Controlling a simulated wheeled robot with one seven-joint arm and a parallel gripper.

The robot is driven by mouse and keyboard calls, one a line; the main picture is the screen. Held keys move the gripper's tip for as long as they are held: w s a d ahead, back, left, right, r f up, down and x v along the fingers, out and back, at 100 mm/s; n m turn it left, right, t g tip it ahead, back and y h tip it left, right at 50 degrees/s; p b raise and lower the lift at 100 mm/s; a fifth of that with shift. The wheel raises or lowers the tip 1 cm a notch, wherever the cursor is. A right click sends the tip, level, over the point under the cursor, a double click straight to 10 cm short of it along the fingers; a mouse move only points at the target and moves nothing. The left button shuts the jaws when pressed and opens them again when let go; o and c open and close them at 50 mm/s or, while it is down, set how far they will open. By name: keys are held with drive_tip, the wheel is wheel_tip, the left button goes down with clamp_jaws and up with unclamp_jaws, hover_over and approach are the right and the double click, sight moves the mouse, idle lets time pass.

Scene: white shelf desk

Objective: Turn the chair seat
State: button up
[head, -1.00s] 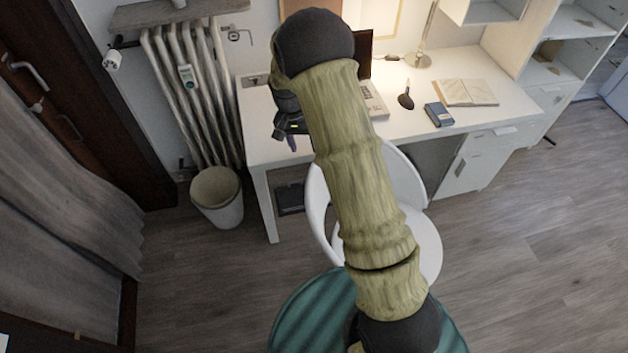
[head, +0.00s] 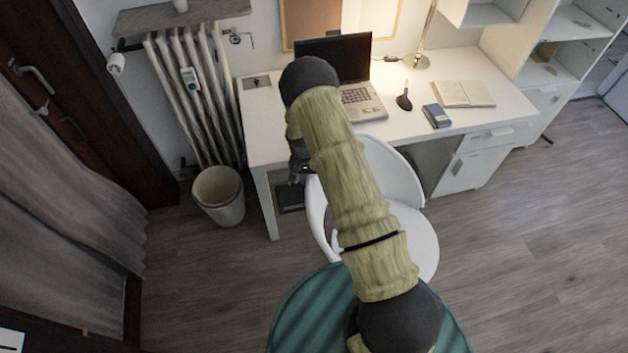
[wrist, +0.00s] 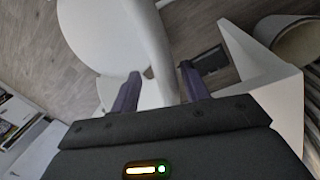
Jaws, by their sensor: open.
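The white chair (head: 418,235) stands in front of the desk, with its curved backrest toward the desk; my arm hides part of it in the head view. In the wrist view its round seat (wrist: 95,32) is at the upper left. The backrest edge (wrist: 152,45) runs down between the lines of my two fingers. My gripper (wrist: 160,82) is open, its dark fingers apart on either side of that edge. I cannot tell whether they touch it. In the head view my gripper (head: 297,172) is small and dark, at the backrest's left side.
The white desk (head: 465,75) holds a laptop (head: 362,102), a mouse, a blue box and an open book. A waste bin (head: 219,197) stands left of the desk, below a radiator (head: 195,95). The floor right of the chair is clear.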

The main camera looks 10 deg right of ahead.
drive_tip(key=shift+d+f, duration=0.15)
drive_tip(key=shift+f, duration=1)
clamp_jaws()
drive_tip(key=shift+s, duration=0.1)
